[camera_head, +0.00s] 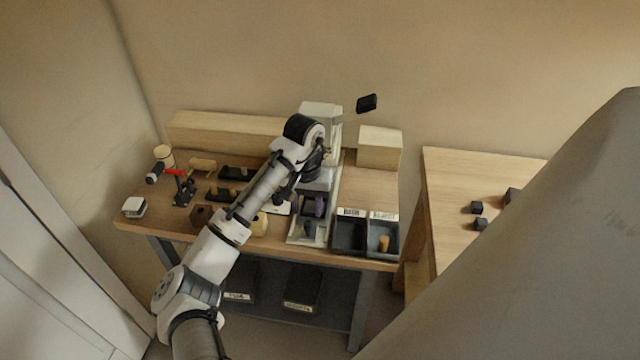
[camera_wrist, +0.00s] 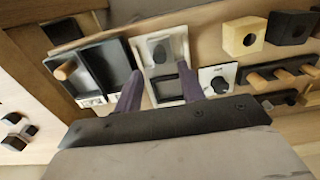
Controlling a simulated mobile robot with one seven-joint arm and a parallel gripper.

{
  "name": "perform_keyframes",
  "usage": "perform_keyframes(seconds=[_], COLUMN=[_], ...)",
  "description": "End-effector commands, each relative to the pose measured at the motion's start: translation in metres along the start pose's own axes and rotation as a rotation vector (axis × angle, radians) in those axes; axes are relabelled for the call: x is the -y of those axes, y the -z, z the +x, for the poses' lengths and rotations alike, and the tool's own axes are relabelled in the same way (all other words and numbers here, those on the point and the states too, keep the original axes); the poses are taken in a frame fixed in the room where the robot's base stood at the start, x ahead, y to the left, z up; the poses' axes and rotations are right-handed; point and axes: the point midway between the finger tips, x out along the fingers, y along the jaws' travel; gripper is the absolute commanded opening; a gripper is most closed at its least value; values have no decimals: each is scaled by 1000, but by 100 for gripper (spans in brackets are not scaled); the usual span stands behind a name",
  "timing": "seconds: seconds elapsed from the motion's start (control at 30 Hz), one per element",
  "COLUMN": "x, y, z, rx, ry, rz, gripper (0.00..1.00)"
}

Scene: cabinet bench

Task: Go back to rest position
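My gripper (camera_wrist: 161,85) is open in the wrist view, its two purplish fingers apart with nothing held between them. It hangs over a white two-part tray (camera_wrist: 144,62), which in the head view (camera_head: 293,237) stands at the middle of the bench. A grey piece (camera_wrist: 160,52) sits in one part of the tray; the other part is dark and looks empty. In the head view my arm reaches across the bench from the lower left, and its wrist hides part of the machine behind it.
Two dark labelled bins (camera_head: 348,250) stand right of the tray; the right one holds a wooden peg (camera_head: 384,243). A red-handled clamp (camera_head: 184,190), peg holders (camera_head: 238,173) and a white box (camera_head: 134,207) are at left. A second table (camera_head: 450,180) with dark cubes (camera_head: 476,207) stands right.

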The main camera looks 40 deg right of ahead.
Motion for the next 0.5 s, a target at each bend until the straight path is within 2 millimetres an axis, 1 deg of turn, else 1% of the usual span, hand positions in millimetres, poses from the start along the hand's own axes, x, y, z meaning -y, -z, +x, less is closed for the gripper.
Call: perform_keyframes(seconds=[0.1, 0.2, 0.5], x=[0, 0, 0], y=[0, 0, 0], z=[-10, -14, -15], rx=[-2, -1, 0], ry=[2, 1, 0], rz=[-1, -1, 0], gripper=[40, 40, 40])
